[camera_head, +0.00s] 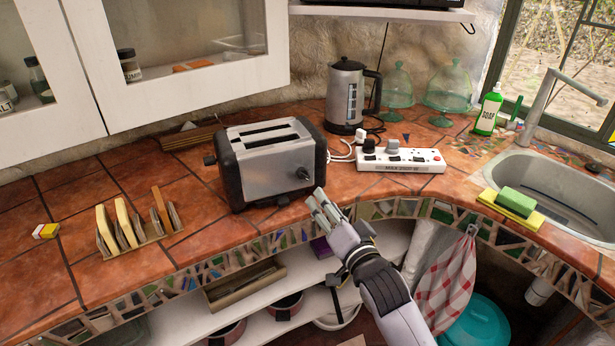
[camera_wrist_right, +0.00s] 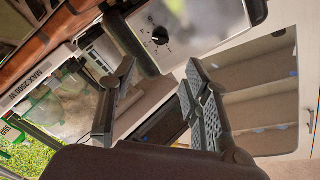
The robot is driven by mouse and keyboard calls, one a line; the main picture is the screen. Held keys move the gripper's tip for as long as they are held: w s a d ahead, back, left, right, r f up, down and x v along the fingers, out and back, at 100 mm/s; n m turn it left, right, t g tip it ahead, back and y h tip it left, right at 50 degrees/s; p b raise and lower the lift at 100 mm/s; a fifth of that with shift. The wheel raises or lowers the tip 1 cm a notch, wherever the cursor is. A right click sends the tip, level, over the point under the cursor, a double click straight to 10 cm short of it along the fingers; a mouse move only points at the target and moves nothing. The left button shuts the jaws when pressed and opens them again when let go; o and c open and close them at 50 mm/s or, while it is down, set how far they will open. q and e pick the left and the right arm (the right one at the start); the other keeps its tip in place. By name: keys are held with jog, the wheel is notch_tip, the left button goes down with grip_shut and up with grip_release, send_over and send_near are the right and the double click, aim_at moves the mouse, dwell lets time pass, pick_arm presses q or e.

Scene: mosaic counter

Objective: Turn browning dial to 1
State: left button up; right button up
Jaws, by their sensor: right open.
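The toaster (camera_head: 270,158) is silver with black ends and two slots, and stands on the tiled counter. Its black browning dial (camera_head: 303,174) is at the lower right of the front face. My left gripper is not in view.
A white power strip (camera_head: 400,160) and a kettle (camera_head: 346,95) stand right of the toaster. A toast rack with slices (camera_head: 135,230) is at the left. A sink (camera_head: 555,190) is at the right. The counter's mosaic edge (camera_head: 230,265) runs below my gripper.

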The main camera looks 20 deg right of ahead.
aim_at(306, 176)
jog(key=w, duration=0.7)
jog(key=w+a+p, duration=0.1)
jog(key=w, duration=0.3)
jog(key=shift+w, duration=0.2)
jog(key=shift+c, duration=0.6)
grip_shut()
